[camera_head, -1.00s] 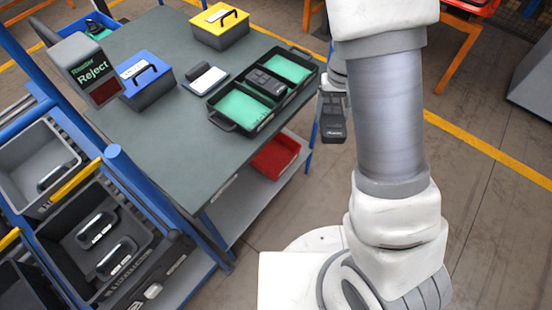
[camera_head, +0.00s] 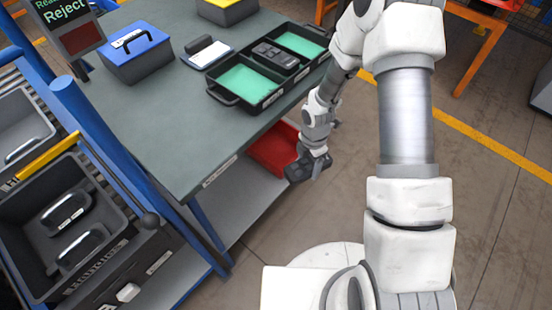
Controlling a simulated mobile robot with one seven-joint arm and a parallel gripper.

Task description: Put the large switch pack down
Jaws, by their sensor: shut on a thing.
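My gripper (camera_head: 313,163) is shut on a dark grey switch pack (camera_head: 298,171). It holds the pack in the air beside the table's right edge, in front of the red bin in the picture. The gripper's fingers are small here and partly hidden by the wrist. A black tray (camera_head: 218,98) on the grey table (camera_head: 150,150) has green-lined parts at both ends. Another dark pack (camera_head: 275,55) lies in its middle part. I cannot tell from size alone which of the two packs is the large one.
A red bin (camera_head: 272,158) stands on the lower shelf (camera_head: 240,205). A blue box (camera_head: 137,55), a yellow box (camera_head: 228,12), a white-topped item (camera_head: 206,55) and a Reject sign (camera_head: 65,12) are on the table. Grey bins (camera_head: 25,215) stand at left. The table's front part is clear.

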